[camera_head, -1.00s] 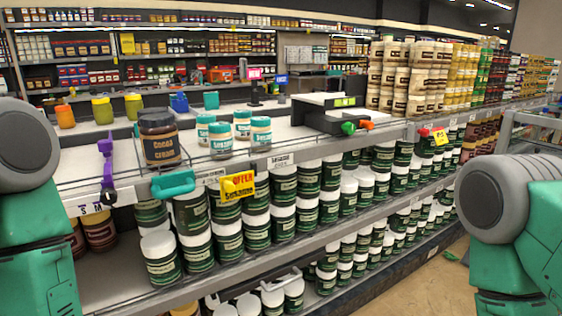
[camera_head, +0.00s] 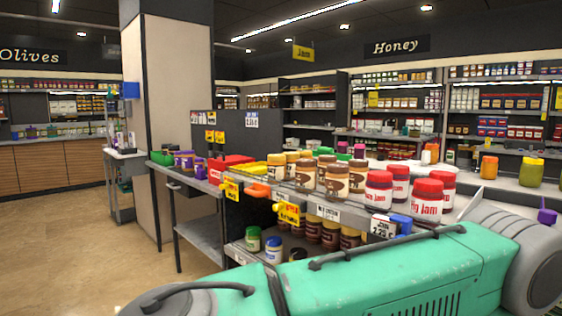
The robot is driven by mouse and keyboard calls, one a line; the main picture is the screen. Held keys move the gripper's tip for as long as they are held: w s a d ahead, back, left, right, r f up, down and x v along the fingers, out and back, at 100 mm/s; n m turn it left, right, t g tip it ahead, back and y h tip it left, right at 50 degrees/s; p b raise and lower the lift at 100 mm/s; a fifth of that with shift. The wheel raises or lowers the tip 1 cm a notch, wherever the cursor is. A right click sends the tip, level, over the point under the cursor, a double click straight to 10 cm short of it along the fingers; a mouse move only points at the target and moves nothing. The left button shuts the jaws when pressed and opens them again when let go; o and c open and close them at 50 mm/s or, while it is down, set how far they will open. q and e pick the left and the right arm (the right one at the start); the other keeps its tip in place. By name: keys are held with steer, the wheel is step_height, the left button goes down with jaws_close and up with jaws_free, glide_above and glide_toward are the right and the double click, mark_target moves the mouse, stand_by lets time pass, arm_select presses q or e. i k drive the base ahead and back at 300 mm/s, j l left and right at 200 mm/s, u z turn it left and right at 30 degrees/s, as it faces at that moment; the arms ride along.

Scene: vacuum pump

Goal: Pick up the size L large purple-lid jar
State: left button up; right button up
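Small purple jars or lids (camera_head: 185,159) show on the left end of the middle shelf unit, beside a green crate-like thing. They are too small to tell their size or read a label. Another pink or purple lid (camera_head: 360,151) shows farther back behind the jam jars. I cannot tell which of these is the large size L jar. Neither of my grippers is in view.
Red-lid jam jars (camera_head: 425,199) and brown-label jars (camera_head: 337,180) stand on the shelf (camera_head: 330,206) just ahead. A pale pillar (camera_head: 180,100) rises at left. Open floor (camera_head: 70,240) lies at lower left. Yellow-lid jars (camera_head: 530,172) stand at right.

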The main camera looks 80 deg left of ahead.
mark_target(188, 156)
steer(key=u, duration=3.15)
steer(key=i+u, duration=0.35)
steer(key=i, duration=3.05)
steer(key=i+j+z, duration=0.1)
steer(key=i, duration=0.5)
steer(key=i+j+z, duration=0.1)
steer(key=i, duration=0.5)
